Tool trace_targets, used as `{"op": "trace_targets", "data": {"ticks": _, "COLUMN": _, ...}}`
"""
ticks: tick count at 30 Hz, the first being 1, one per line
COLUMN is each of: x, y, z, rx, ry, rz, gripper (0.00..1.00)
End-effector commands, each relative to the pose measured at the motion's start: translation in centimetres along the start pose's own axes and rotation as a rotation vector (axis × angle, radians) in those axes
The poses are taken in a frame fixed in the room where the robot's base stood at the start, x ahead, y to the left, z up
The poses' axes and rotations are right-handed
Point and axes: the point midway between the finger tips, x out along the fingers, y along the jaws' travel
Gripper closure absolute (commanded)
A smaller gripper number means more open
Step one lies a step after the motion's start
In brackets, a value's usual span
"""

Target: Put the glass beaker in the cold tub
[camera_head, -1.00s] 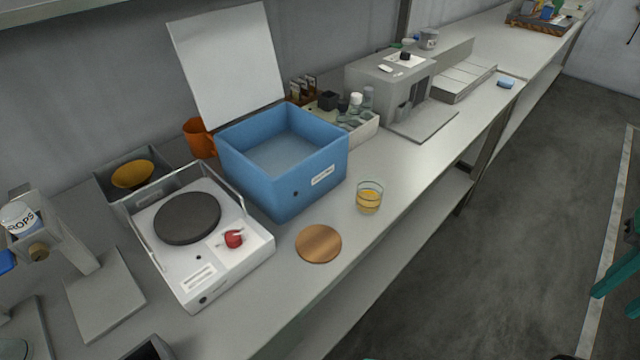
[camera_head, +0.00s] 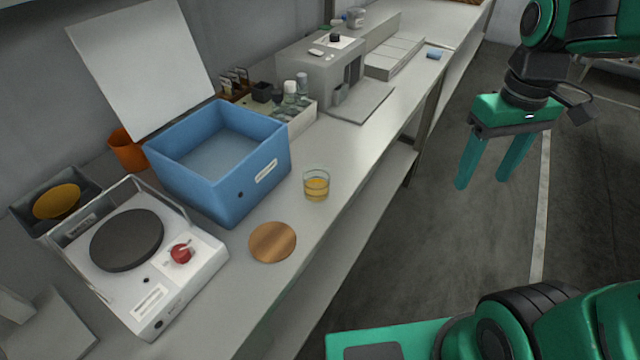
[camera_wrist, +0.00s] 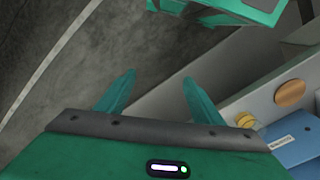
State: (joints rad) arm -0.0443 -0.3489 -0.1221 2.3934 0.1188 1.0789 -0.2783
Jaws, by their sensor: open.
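The glass beaker (camera_head: 316,184) holds a yellow-orange liquid. It stands upright on the bench near the front edge, right of the blue tub. The tub (camera_head: 264,173) is an open blue box with a white label on its front and a raised white lid behind. In the wrist view the beaker (camera_wrist: 246,120) and part of the blue tub (camera_wrist: 298,150) show at the lower right. My green gripper (camera_head: 492,168) is open and empty, in the air over the floor, to the right of the bench and apart from the beaker. Its fingers (camera_wrist: 158,92) also show in the wrist view.
A hotplate with a red knob (camera_head: 181,253) stands left of the tub. A wooden disc (camera_head: 272,242) lies in front of the beaker. A bottle rack (camera_head: 300,117) and grey machine (camera_head: 316,72) stand behind. An orange mug (camera_head: 128,150) is left of the tub.

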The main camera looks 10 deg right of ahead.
Motion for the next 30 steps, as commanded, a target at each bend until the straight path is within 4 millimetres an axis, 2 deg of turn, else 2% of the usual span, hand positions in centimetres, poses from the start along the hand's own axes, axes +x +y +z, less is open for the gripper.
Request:
{"op": "trace_targets", "data": {"ticks": 1, "x": -0.5, "y": -2.2, "z": -2.6, "rx": -0.156, "ry": -0.003, "rz": 0.004, "gripper": 0.39}}
{"op": "trace_targets", "data": {"ticks": 5, "x": -1.5, "y": -8.6, "z": -7.7, "rx": -0.543, "ry": 0.001, "rz": 0.007, "gripper": 0.39}}
{"op": "trace_targets", "data": {"ticks": 6, "x": -1.7, "y": -10.8, "z": -8.9, "rx": -0.658, "ry": 0.002, "rz": 0.006, "gripper": 0.39}}
{"op": "trace_targets", "data": {"ticks": 9, "x": -2.1, "y": -16.3, "z": -11.2, "rx": -0.917, "ry": 0.005, "rz": 0.003, "gripper": 0.39}}
{"op": "trace_targets", "data": {"ticks": 12, "x": -2.2, "y": -21.0, "z": -12.4, "rx": -1.125, "ry": 0.007, "rz": -0.003, "gripper": 0.39}}
{"op": "trace_targets", "data": {"ticks": 15, "x": -2.3, "y": -24.4, "z": -12.9, "rx": -1.266, "ry": 0.010, "rz": -0.007, "gripper": 0.39}}
{"op": "trace_targets", "data": {"ticks": 18, "x": -2.2, "y": -26.3, "z": -13.1, "rx": -1.346, "ry": 0.011, "rz": -0.010, "gripper": 0.39}}
{"op": "trace_targets", "data": {"ticks": 20, "x": -1.9, "y": -26.8, "z": -13.1, "rx": -1.368, "ry": 0.011, "rz": -0.011, "gripper": 0.39}}
{"op": "trace_targets", "data": {"ticks": 30, "x": 2.6, "y": -26.9, "z": -13.1, "rx": -1.372, "ry": 0.009, "rz": -0.012, "gripper": 0.39}}
